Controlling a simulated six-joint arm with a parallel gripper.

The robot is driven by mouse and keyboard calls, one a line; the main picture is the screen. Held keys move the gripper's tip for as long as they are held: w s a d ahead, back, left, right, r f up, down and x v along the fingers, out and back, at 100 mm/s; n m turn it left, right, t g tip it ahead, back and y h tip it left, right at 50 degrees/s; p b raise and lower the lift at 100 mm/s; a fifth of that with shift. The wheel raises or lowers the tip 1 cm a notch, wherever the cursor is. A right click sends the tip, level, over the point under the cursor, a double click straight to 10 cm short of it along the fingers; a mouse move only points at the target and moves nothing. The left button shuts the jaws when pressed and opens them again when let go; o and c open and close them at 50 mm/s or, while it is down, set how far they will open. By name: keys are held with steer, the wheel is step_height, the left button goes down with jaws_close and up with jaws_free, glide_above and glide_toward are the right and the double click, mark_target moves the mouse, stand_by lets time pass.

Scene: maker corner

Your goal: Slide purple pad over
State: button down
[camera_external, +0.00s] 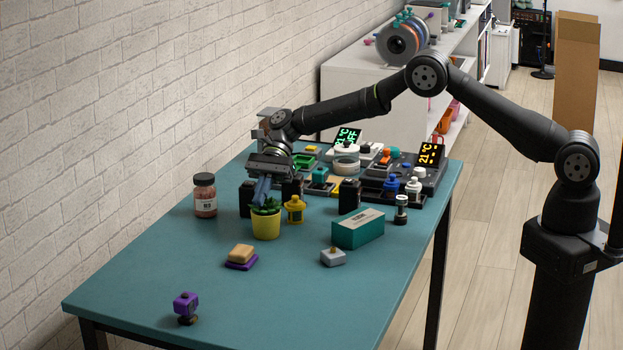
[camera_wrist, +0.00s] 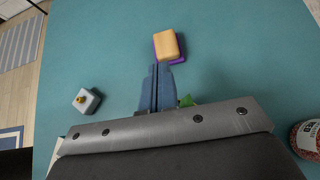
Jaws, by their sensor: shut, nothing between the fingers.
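The purple pad (camera_external: 240,265) lies on the teal table with a tan block (camera_external: 243,253) on top of it. In the wrist view, a purple edge of the pad (camera_wrist: 177,61) shows from under the tan block (camera_wrist: 166,44), just beyond my fingertips. My gripper (camera_external: 262,198) is shut and empty, pointing down above the yellow pot with a green plant (camera_external: 266,223). In the wrist view, my gripper (camera_wrist: 158,75) has its blue fingers together. Whether the fingers touch the plant cannot be told.
A teal box (camera_external: 358,229), a grey block with a small knob (camera_external: 333,257) and a purple figure (camera_external: 186,306) stand on the table (camera_external: 290,315). A jar (camera_external: 205,196) is at the left and a yellow lantern (camera_external: 294,209) behind the pot. The table's front middle is clear.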

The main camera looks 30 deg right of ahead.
steer(key=v, duration=0.5)
steer(key=shift+w+f, duration=0.1)
steer(key=shift+s+a+n, duration=0.2)
steer(key=shift+s+n, duration=0.1)
steer(key=shift+n, duration=0.4)
steer(key=s+a+n+h, duration=0.2)
steer(key=s+a+n, duration=0.2)
steer(key=n, duration=0.5)
steer(key=n+t+h, duration=0.3)
steer(key=n+t, duration=0.2)
steer(key=n, duration=2.1)
glide_above(241, 256)
steer(key=a, duration=0.2)
steer(key=f, duration=0.2)
steer(key=x, duration=0.5)
steer(key=s+x, duration=0.1)
steer(key=x, duration=0.2)
steer(key=shift+d+r, duration=0.1)
steer(key=shift+d, duration=0.05)
steer(key=shift+w+d+f, duration=0.2)
steer(key=shift+w+d, duration=0.2)
steer(key=shift+w, duration=0.1)
steer(key=shift+w+d+f, duration=0.15)
steer(key=shift+w+d, duration=0.25)
steer(key=shift+w, duration=0.1)
steer(key=shift+w+d, duration=0.45)
